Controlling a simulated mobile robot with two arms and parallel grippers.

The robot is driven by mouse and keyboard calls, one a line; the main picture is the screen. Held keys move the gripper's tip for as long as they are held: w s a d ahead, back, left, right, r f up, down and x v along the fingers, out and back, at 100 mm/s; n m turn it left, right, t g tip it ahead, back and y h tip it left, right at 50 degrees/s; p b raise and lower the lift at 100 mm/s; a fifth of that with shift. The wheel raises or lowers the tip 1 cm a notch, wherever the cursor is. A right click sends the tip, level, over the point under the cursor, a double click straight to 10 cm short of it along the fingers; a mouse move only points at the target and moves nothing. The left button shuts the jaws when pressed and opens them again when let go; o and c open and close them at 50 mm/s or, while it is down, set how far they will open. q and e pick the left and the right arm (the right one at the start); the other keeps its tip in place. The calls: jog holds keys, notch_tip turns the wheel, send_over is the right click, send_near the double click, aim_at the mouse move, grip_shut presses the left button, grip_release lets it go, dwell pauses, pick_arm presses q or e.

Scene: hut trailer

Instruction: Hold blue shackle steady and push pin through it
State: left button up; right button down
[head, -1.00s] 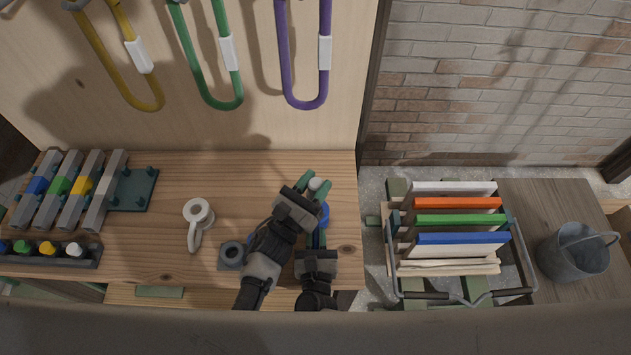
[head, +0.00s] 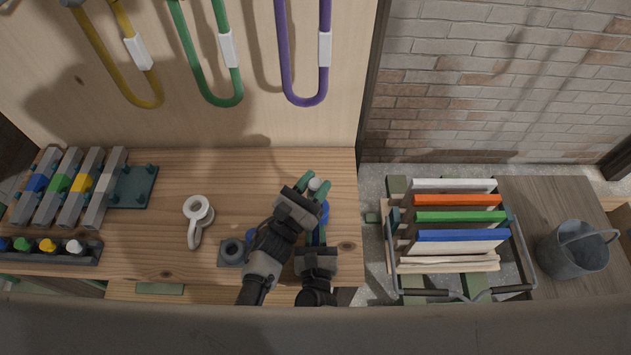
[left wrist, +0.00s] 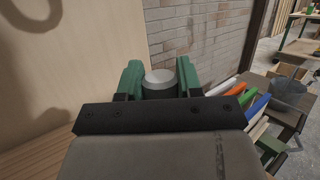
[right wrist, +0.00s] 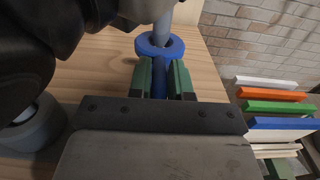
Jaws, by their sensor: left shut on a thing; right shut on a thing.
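The blue shackle shows in the head view (head: 324,213) near the table's right end, partly hidden by my grippers. In the right wrist view its blue eye (right wrist: 148,48) stands just beyond the fingertips. My right gripper (head: 318,237) is shut on the shackle's blue shank (right wrist: 159,82). My left gripper (head: 315,184) is shut on the grey pin, whose round head (left wrist: 160,79) shows between the green fingers. In the right wrist view the pin's shaft (right wrist: 163,28) meets the opening of the blue eye. How deep it sits is hidden.
A white shackle (head: 198,213) and a grey block with a round hole (head: 232,253) lie left of my arms. A rack of coloured boards (head: 458,218) and a bucket (head: 573,250) stand to the right. Coloured slings (head: 304,60) hang above. The table's back middle is clear.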

pick_arm(q)
jog(key=shift+f, duration=0.75)
jog(key=shift+w+d+f, duration=0.1)
jog(key=shift+w+f, duration=0.05)
jog(key=shift+f, duration=0.2)
pick_arm(e)
jog(key=shift+r, duration=0.1)
pick_arm(q)
jog(key=shift+f, duration=0.1)
